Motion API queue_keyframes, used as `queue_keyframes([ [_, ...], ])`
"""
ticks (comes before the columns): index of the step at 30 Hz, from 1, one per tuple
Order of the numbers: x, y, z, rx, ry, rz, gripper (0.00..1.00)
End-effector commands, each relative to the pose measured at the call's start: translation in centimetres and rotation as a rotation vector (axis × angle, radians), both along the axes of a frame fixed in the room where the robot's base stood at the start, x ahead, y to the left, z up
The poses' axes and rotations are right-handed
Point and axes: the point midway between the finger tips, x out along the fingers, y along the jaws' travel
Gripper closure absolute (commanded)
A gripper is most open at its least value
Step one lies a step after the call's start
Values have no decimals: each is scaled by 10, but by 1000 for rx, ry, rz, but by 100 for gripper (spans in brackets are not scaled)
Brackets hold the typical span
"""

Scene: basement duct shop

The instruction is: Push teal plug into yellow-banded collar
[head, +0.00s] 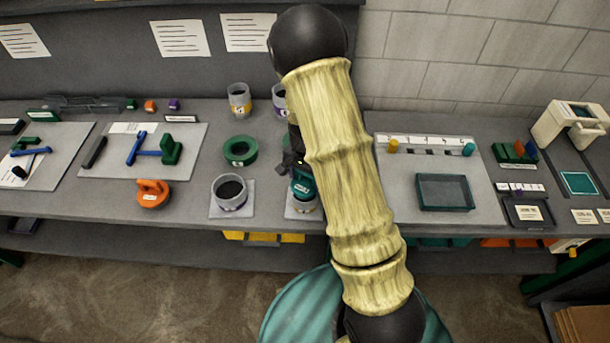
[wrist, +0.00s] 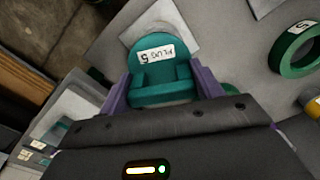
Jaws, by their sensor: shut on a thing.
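My gripper (wrist: 160,88) is shut on the teal plug, which is labelled PLUG 5 (wrist: 160,68). Its purple fingers are on either side of the plug. In the head view the teal plug (head: 303,184) is over a small light plate at the bench's front edge, partly behind my arm. A collar (head: 304,207) shows below it, mostly hidden; I cannot tell its band or how deep the plug sits. A yellow-banded collar (head: 239,100) stands upright at the back of the bench, with a purple-banded collar (head: 279,100) beside it, partly hidden by my arm.
A wide grey collar (head: 231,193) stands on a plate (head: 217,212) left of the plug. A green ring (head: 240,151) lies behind it and an orange plug (head: 152,193) farther left. A board with a dark tray (head: 444,193) is right of my arm.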

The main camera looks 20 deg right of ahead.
Motion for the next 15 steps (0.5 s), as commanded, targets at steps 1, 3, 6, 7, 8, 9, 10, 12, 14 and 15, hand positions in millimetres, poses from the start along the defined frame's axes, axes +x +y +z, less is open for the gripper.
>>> queue_keyframes([
  [1, 0, 0, -2, 0, 0, 0, 73],
  [3, 0, 0, -4, 0, 0, 0, 73],
  [6, 0, 0, -6, 0, 0, 0, 73],
  [7, 0, 0, -7, 0, 0, 0, 73],
  [8, 0, 0, -8, 0, 0, 0, 73],
  [9, 0, 0, -8, 0, 0, 0, 73],
  [10, 0, 0, -9, 0, 0, 0, 73],
  [12, 0, 0, -11, 0, 0, 0, 73],
  [14, 0, 0, -12, 0, 0, 0, 73],
  [15, 0, 0, -13, 0, 0, 0, 73],
])
